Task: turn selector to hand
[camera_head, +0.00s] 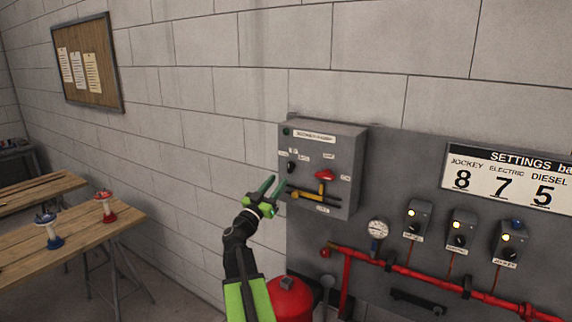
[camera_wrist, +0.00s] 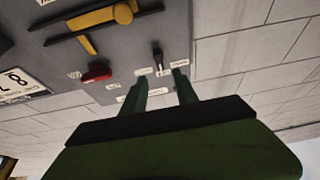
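The grey control box (camera_head: 350,150) is on the wall panel. Its small black selector knob (camera_head: 291,168) is at the left of its face, among small white labels too small to read. In the wrist view, which is turned over, the black selector (camera_wrist: 158,55) lies just beyond the fingertips, between their lines. My gripper (camera_head: 277,183) has green fingers and is in front of the box's left side, slightly below and left of the selector. In the wrist view my gripper (camera_wrist: 160,78) is open, with a gap between the fingers and nothing held.
A red knob (camera_head: 325,175) and a yellow handle (camera_head: 322,191) are right of the selector on the box. A gauge (camera_head: 378,229), small switch boxes and red pipes are lower right. A workbench (camera_head: 85,240) stands left; a red vessel (camera_head: 290,300) is below.

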